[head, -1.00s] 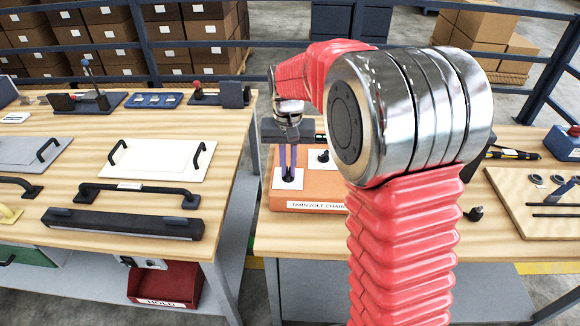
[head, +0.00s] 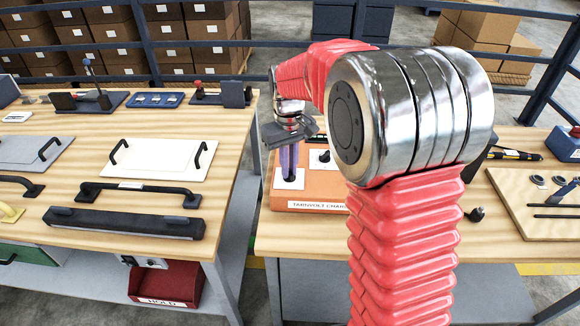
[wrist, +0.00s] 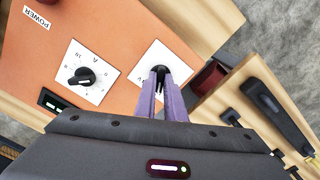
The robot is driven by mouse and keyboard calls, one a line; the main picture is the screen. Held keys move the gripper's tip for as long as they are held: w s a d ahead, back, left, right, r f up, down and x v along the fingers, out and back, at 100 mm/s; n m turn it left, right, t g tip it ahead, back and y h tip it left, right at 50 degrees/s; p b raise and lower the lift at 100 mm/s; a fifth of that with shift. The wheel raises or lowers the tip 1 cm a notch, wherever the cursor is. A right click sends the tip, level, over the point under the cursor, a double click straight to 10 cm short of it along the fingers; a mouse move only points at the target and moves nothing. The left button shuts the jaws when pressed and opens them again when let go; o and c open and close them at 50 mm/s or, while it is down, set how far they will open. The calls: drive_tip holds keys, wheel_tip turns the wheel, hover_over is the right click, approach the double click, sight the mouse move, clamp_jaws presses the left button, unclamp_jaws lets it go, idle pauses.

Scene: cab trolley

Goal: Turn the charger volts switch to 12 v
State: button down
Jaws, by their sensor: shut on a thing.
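The orange charger (head: 308,194), with a name label on its front edge, sits on the right-hand table. Its volts switch (wrist: 159,70) is a black knob on a white plate (wrist: 178,64) marked V in the wrist view. My gripper (head: 289,172) points down over this plate. In the wrist view its two purple fingers (wrist: 161,84) are shut on the knob from both sides. They and the gripper body hide most of the knob and the scale, so I cannot read the setting.
A second black knob (wrist: 84,77) on a plate marked A stands beside the volts switch. A POWER label (wrist: 37,17) is farther along the charger. A gap separates this table from the left table (head: 225,135), which holds handles and panels.

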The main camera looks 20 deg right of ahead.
drive_tip(key=shift+s+f, duration=0.1)
drive_tip(key=shift+s, duration=0.05)
drive_tip(key=c, duration=1.8)
unclamp_jaws()
drive_tip(key=shift+c, duration=0.2)
wheel_tip(320, 180, up, 14)
drive_tip(key=shift+f, duration=0.1)
